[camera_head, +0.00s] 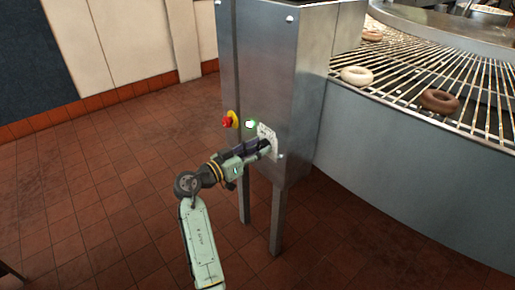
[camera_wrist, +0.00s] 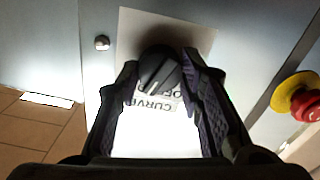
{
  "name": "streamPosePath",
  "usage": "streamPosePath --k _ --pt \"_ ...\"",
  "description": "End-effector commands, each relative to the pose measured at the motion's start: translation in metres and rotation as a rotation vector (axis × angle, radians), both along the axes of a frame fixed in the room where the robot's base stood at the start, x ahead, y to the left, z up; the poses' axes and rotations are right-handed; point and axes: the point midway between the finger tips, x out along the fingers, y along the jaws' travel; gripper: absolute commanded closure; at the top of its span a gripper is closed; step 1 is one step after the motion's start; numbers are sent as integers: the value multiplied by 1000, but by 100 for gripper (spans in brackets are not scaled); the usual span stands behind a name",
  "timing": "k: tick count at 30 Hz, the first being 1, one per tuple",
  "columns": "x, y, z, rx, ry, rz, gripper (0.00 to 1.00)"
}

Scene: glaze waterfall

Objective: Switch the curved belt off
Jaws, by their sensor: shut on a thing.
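A grey metal control cabinet (camera_head: 282,60) stands in the middle of the head view. A white label plate (camera_head: 264,130) is on its face; in the wrist view the plate (camera_wrist: 205,38) shows upside-down lettering, partly hidden, with "CURVE" legible. A dark round knob (camera_wrist: 158,66) sits on the plate. My gripper (camera_head: 264,146) is at the plate, its fingers shut on the knob from both sides. The knob is hidden behind the fingers in the head view. The knob's exact setting cannot be told. The curved belt (camera_head: 398,68) is a rod conveyor at right.
A red emergency button (camera_head: 227,122) on a yellow base is close left of my gripper; it shows at right in the wrist view (camera_wrist: 306,105). A lit green-white lamp (camera_head: 250,124) is beside it. Donuts (camera_head: 439,100) lie on the belt. Tiled floor (camera_head: 110,200) is clear at left.

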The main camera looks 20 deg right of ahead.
Motion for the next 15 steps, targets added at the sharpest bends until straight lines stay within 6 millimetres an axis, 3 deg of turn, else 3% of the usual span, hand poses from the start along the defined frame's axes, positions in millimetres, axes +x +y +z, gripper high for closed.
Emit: streamPosePath --k 15 --pt "0 0 2 -162 448 -1 94"
